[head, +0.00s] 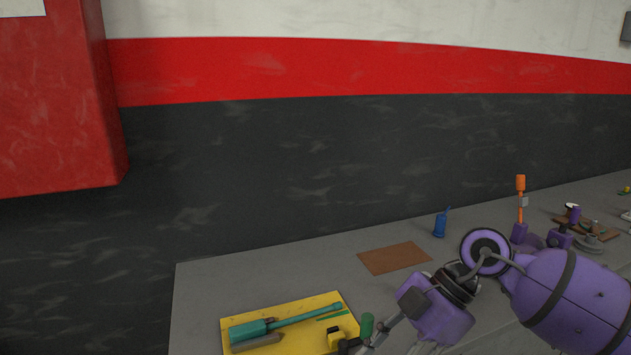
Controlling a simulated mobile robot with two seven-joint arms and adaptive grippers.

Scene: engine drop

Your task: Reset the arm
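The lower part of this machine is cut off by the picture's edge.
A grey table (205,290) runs from lower left to right. On it are a yellow tray (290,305) with a teal tool (285,322), a bare brown mat (394,258), a blue can (440,224) and an orange-topped tool (520,200). A red cabinet (55,110) hangs at left.

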